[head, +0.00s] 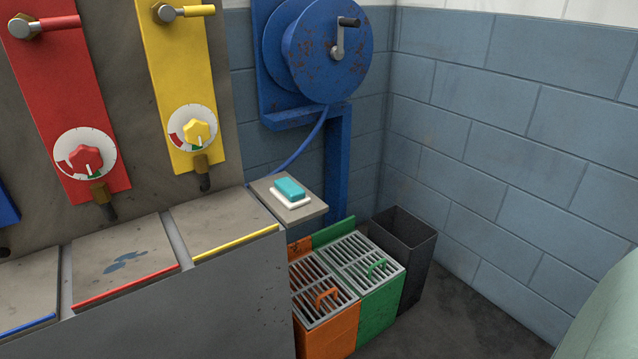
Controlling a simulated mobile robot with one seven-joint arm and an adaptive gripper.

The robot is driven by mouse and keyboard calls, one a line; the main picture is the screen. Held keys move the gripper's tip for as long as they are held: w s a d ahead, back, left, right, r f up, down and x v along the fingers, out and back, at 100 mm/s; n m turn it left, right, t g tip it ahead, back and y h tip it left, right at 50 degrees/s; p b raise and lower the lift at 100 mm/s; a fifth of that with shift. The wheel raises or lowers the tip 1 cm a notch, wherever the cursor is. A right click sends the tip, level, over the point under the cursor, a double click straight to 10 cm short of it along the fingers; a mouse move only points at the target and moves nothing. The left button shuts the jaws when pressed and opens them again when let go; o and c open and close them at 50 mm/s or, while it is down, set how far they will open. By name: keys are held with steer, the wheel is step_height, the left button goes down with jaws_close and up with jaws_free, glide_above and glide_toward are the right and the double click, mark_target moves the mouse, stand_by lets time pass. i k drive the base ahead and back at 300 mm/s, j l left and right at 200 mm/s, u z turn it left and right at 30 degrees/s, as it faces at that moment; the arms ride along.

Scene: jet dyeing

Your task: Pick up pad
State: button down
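A small teal pad (289,188) with a white layer or holder (291,201) under it lies on a small grey shelf (307,211). The shelf juts out at the right end of the grey counter, below the blue hose reel. The pad is in plain view, with nothing on top of it. My gripper does not show in the head view.
The grey counter (215,219) carries red and yellow panels with knobs and taps. Orange (330,336) and green (380,310) grated bins and a dark open bin (415,247) stand below the shelf. The blue hose reel (325,45) hangs behind. A pale green rounded shape is at lower right.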

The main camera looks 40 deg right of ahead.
mark_target(292, 197)
steer(key=z, duration=0.9)
